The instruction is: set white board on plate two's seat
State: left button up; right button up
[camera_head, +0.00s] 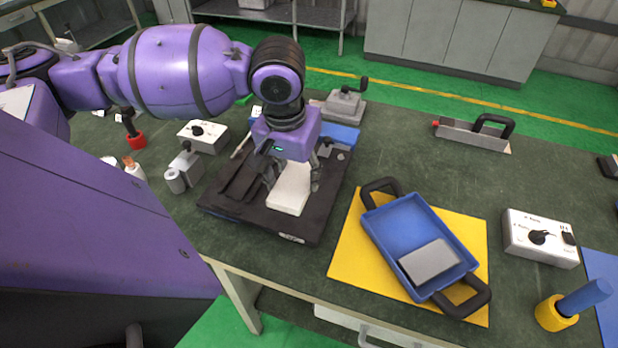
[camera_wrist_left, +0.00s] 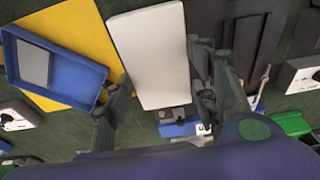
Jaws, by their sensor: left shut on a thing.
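The white board (camera_head: 289,192) is a pale, thick rectangular slab between the fingers of my left gripper (camera_head: 292,177). The gripper points down and is shut on the board's sides. A dark plate (camera_head: 232,218) with a small label on its front edge lies below; I cannot read whether this is plate two. I cannot tell whether the board touches the plate or hangs just above it. In the left wrist view the board (camera_wrist_left: 152,50) runs between the two fingers, with the dark plate (camera_wrist_left: 262,40) to its right. The seat is hidden. My right gripper is not in view.
A blue handled tray (camera_head: 405,235) holding a grey block stands on a yellow mat (camera_head: 352,258) at right. White switch boxes (camera_head: 203,137) (camera_head: 541,238), a grey clamp (camera_head: 345,104) and a handled metal block (camera_head: 472,135) stand around.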

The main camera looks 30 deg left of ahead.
aim_at(302, 167)
pick_arm(q)
jog(key=w, duration=0.1)
jog(key=w+a+f, duration=0.1)
jog(key=w, duration=0.1)
jog(key=w+f, duration=0.1)
jog(key=shift+w+a+f, duration=0.2)
jog(key=shift+a+f, duration=0.05)
jog(key=shift+a, duration=0.05)
jog(key=w+f, duration=0.1)
jog(key=w+a+f+b, duration=0.1)
jog(key=w+f, duration=0.2)
jog(key=f, duration=0.1)
jog(key=shift+w+a, duration=0.25)
jog(key=shift+a, duration=0.05)
jog(key=shift+w+f, duration=0.15)
jog(key=shift+f, duration=0.05)
jog(key=shift+w+a+f+b, duration=0.1)
jog(key=shift+w+f+b, duration=0.1)
jog(key=shift+f, duration=0.7)
jog(key=shift+w+a+f+b, duration=0.1)
jog(key=shift+f+b, duration=0.05)
jog(key=shift+f, duration=0.7)
jog(key=shift+f, duration=0.15)
jog(key=o, duration=1.2)
jog(key=shift+c, duration=0.2)
notch_tip(302, 167, up, 12)
jog(key=s+p, duration=0.1)
jog(key=s, duration=0.1)
jog(key=shift+d, duration=0.25)
